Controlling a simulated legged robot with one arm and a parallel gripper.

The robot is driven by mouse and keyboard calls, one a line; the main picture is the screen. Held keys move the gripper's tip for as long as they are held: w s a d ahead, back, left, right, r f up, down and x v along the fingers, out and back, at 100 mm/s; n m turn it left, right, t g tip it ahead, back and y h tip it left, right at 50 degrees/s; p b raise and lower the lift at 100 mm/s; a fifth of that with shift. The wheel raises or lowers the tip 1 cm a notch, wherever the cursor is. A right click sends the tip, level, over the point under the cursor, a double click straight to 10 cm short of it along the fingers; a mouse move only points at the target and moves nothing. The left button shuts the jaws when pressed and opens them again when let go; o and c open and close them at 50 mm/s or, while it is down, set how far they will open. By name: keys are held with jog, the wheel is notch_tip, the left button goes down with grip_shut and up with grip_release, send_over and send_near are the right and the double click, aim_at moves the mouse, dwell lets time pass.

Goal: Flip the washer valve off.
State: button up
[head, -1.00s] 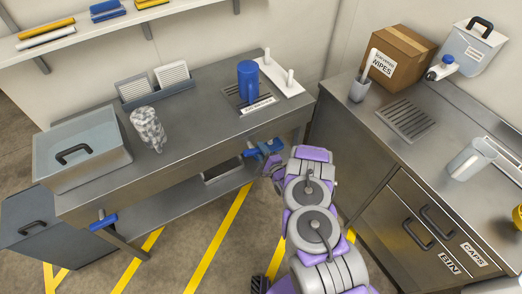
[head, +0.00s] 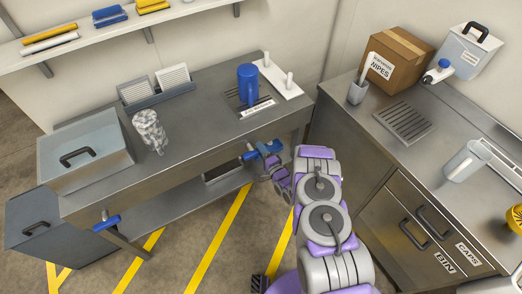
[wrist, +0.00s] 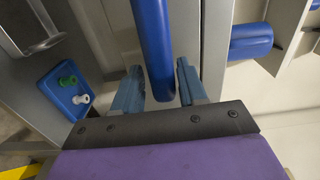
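A blue valve handle (head: 250,155) is under the front edge of the left bench, near its right end. My gripper (head: 268,158) is at this handle, and the arm hides part of it. In the wrist view a long blue handle (wrist: 154,45) points down between my fingers. My gripper (wrist: 160,88) is open, with a finger on each side of the handle's lower end and gaps showing. A second blue handle (wrist: 250,42) lies crosswise to the right. Another blue valve handle (head: 106,223) sits at the bench's left front leg. No label tells which is the washer valve.
The right counter (head: 440,125) stands close to my arm. A blue tray (wrist: 52,82) with green and white pieces shows in the wrist view.

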jog(key=shift+o, duration=0.7)
jog(key=shift+r, duration=0.1)
jog(key=shift+s+d, duration=0.15)
jog(key=shift+d, duration=0.05)
jog(key=p+v, duration=0.4)
jog(key=v, duration=1.3)
jog(key=shift+p, duration=0.4)
